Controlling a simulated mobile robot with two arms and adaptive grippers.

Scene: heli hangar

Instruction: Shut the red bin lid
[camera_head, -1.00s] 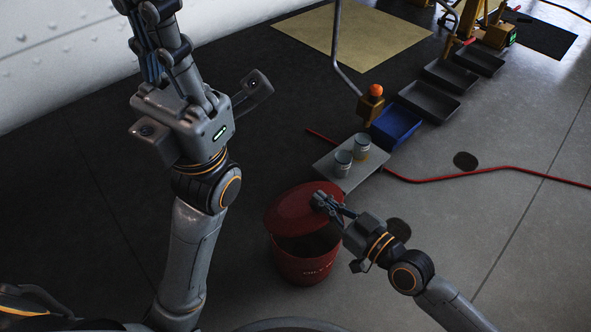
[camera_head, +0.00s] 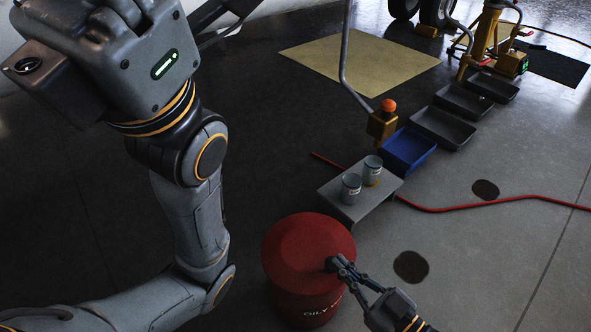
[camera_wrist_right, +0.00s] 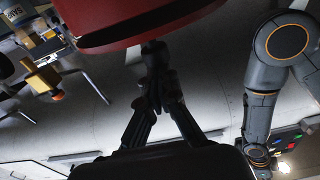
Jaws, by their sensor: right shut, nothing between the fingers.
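The red bin (camera_head: 312,306) stands on the floor at the bottom centre of the head view, with pale lettering on its side. Its red lid (camera_head: 300,240) lies over the top, and no opening shows from above. My right gripper (camera_head: 335,264) is shut and empty, its fingertips at the lid's right front edge. In the right wrist view the shut fingers (camera_wrist_right: 153,48) point at the red rim (camera_wrist_right: 135,38); I cannot tell whether they touch it. My left arm fills the left of the head view; its gripper's fingers are cut off by the top edge.
A low grey stand (camera_head: 350,204) with two cans (camera_head: 352,186) is just behind the bin. A blue tray (camera_head: 407,150) and several dark trays run back right. A red hose (camera_head: 470,206) crosses the floor on the right.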

